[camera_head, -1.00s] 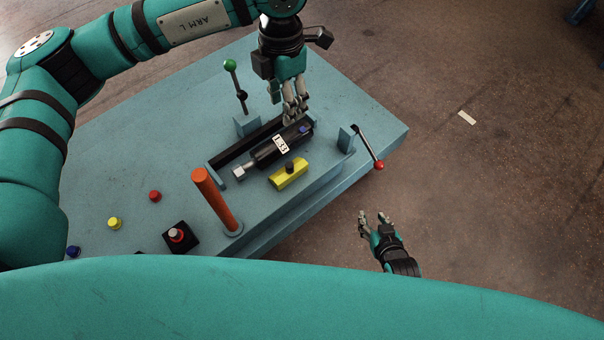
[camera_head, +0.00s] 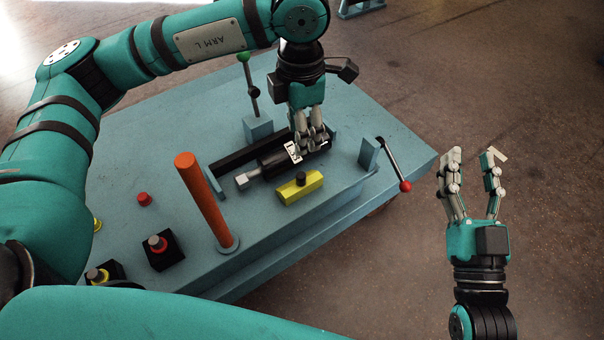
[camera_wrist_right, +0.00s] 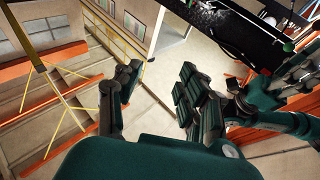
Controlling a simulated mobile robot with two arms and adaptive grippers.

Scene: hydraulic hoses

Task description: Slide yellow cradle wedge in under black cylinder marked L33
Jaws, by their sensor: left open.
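The black cylinder (camera_head: 272,165) lies in a fixture on the blue table, a silver rod end at its left. Its white label (camera_head: 293,152) is partly covered by my left fingers; the earlier head view shows L33 on it. The yellow cradle wedge (camera_head: 313,184), with a black knob on top, sits on the table on the near side of the cylinder. My left gripper (camera_head: 309,148) is open, pointing down with its fingers at the cylinder's right half; contact is unclear. My right gripper (camera_head: 473,155) is open and empty, beyond the table's right edge, fingers up; its spread fingers show in the right wrist view (camera_wrist_right: 158,85).
An orange post (camera_head: 205,200) stands left of the wedge. A red-knobbed lever (camera_head: 393,163) leans out over the table's right edge, between wedge and right gripper. A green-knobbed lever (camera_head: 249,85) stands behind the cylinder. Push buttons (camera_head: 160,248) are at the front left.

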